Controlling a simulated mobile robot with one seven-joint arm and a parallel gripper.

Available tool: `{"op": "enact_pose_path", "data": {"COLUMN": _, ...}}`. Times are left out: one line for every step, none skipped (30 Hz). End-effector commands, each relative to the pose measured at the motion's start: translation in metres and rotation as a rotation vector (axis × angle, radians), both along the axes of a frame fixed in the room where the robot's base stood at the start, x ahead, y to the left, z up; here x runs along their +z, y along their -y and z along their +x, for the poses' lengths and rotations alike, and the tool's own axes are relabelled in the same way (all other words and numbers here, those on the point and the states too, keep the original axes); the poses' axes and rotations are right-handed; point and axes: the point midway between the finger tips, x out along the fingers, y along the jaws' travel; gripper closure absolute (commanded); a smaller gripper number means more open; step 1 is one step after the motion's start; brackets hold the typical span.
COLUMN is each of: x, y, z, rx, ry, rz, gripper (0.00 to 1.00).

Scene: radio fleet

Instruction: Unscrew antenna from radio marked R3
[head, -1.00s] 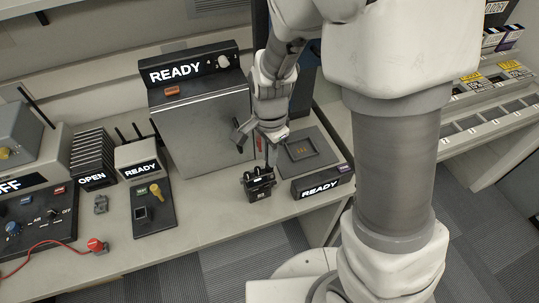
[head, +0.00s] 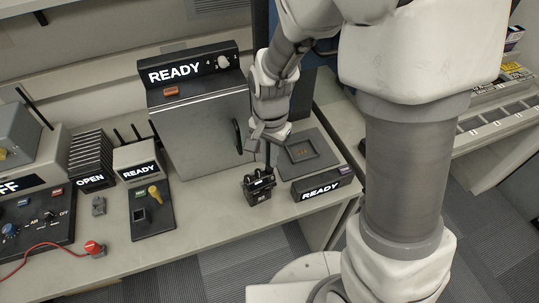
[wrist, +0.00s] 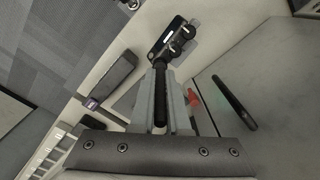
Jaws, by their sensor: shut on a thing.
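The small black radio (head: 258,189) stands upright on the bench, below my gripper (head: 268,143). Its front label is too small to read with certainty. Its dark antenna (wrist: 160,92) runs up between my fingers. In the wrist view my gripper (wrist: 160,76) is shut on the antenna, with one grey finger on each side. The radio's top with its round knobs (wrist: 172,36) shows just beyond the fingertips. The antenna's foot still meets the radio's top.
A big grey box marked READY (head: 200,120) stands close behind and left. A READY stand (head: 322,187) and a square tray (head: 302,150) are on the right. A black pad with a yellow knob (head: 153,210) lies left. The bench front is clear.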

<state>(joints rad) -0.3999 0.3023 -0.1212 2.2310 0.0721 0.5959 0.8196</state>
Motion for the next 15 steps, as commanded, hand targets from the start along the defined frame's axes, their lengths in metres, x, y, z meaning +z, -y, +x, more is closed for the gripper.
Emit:
{"op": "enact_pose_path", "data": {"x": -0.0003, "y": 0.0003, "z": 0.0004, "rx": 0.022, "ry": 0.002, "rz": 0.000, "gripper": 1.00}}
{"op": "enact_pose_path", "data": {"x": -0.0006, "y": 0.0003, "z": 0.0005, "rx": 0.045, "ry": 0.002, "rz": 0.000, "gripper": 1.00}}
{"op": "enact_pose_path", "data": {"x": -0.0009, "y": 0.0002, "z": 0.0005, "rx": 0.086, "ry": 0.002, "rz": -0.001, "gripper": 1.00}}
{"op": "enact_pose_path", "data": {"x": -0.0010, "y": 0.0003, "z": 0.0005, "rx": 0.122, "ry": 0.002, "rz": -0.001, "gripper": 1.00}}
{"op": "enact_pose_path", "data": {"x": -0.0011, "y": 0.0005, "z": 0.0005, "rx": 0.159, "ry": 0.002, "rz": -0.001, "gripper": 1.00}}
{"op": "enact_pose_path", "data": {"x": -0.0011, "y": 0.0004, "z": 0.0004, "rx": 0.210, "ry": 0.002, "rz": -0.002, "gripper": 1.00}}
{"op": "enact_pose_path", "data": {"x": -0.0010, "y": 0.0002, "z": 0.0003, "rx": 0.246, "ry": 0.002, "rz": -0.002, "gripper": 1.00}}
{"op": "enact_pose_path", "data": {"x": -0.0009, "y": 0.0004, "z": 0.0005, "rx": 0.278, "ry": 0.002, "rz": -0.002, "gripper": 1.00}}
{"op": "enact_pose_path", "data": {"x": -0.0007, "y": 0.0006, "z": 0.0005, "rx": 0.316, "ry": 0.002, "rz": -0.003, "gripper": 1.00}}
{"op": "enact_pose_path", "data": {"x": 0.0000, "y": 0.0003, "z": 0.0003, "rx": 0.309, "ry": 0.002, "rz": -0.004, "gripper": 0.81}}
{"op": "enact_pose_path", "data": {"x": 0.0001, "y": 0.0002, "z": 0.0002, "rx": 0.308, "ry": 0.002, "rz": -0.004, "gripper": 0.76}}
{"op": "enact_pose_path", "data": {"x": 0.0001, "y": 0.0002, "z": 0.0002, "rx": 0.307, "ry": 0.002, "rz": -0.004, "gripper": 0.68}}
{"op": "enact_pose_path", "data": {"x": 0.0000, "y": 0.0001, "z": 0.0002, "rx": 0.306, "ry": 0.002, "rz": -0.004, "gripper": 0.63}}
{"op": "enact_pose_path", "data": {"x": 0.0000, "y": 0.0001, "z": 0.0002, "rx": 0.306, "ry": 0.002, "rz": -0.004, "gripper": 0.58}}
{"op": "enact_pose_path", "data": {"x": 0.0000, "y": 0.0001, "z": 0.0002, "rx": 0.305, "ry": 0.002, "rz": -0.004, "gripper": 0.51}}
